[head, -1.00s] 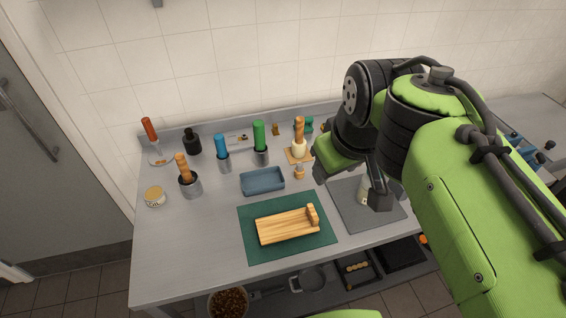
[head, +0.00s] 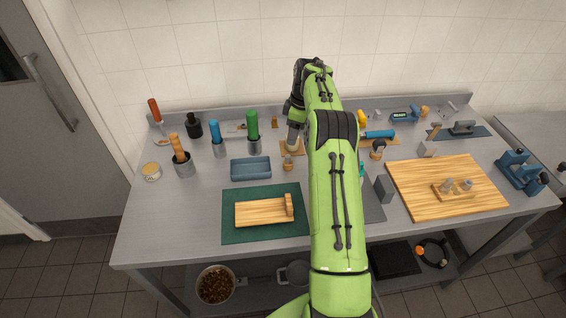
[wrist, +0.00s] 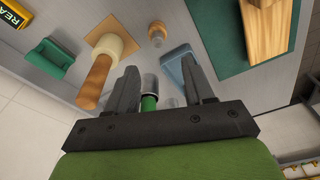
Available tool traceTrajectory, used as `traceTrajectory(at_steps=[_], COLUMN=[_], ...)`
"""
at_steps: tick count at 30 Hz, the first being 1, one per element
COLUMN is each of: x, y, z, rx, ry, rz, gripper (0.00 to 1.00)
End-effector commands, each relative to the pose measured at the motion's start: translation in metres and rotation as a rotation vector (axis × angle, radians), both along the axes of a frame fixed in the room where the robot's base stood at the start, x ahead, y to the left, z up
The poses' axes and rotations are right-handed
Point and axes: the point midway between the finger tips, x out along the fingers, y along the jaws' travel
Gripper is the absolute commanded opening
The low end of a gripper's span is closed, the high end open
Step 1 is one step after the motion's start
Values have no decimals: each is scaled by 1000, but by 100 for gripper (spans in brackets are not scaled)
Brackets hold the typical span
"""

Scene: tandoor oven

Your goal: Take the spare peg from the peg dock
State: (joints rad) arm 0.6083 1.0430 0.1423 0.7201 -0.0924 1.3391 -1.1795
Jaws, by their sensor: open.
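A small wooden block with two short pale upright pegs (head: 456,188) stands on the large wooden board at the right in the head view. It may be the peg dock; I cannot tell for certain. A small round-headed wooden piece (head: 288,162) stands alone near the table's middle; it also shows in the wrist view (wrist: 157,34). My gripper (wrist: 160,90) is open and empty. In the wrist view a green-handled tool in a grey cup (wrist: 149,98) shows between its fingers, apart from them. In the head view my arm hides the fingers.
A wooden-handled cream tool (wrist: 98,77) stands beside my left finger. A blue tray (head: 251,168) and a green mat (head: 262,232) with a wooden stand (head: 264,212) lie at front left. Tall handled tools stand in cups along the back left. The bare table shows at front left.

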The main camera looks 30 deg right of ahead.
Motion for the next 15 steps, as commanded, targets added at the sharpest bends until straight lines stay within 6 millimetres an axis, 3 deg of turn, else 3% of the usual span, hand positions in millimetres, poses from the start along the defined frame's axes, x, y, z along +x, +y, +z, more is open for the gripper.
traceTrajectory(at_steps=[1,4,11,15], x=[1,3,9,14], y=[1,4,7,10], z=[-16,-39,-67,-94], rx=[1,1,0,1], ry=[4,4,0,2], rz=[-2,-2,-2,-2], gripper=[52,52,52,52])
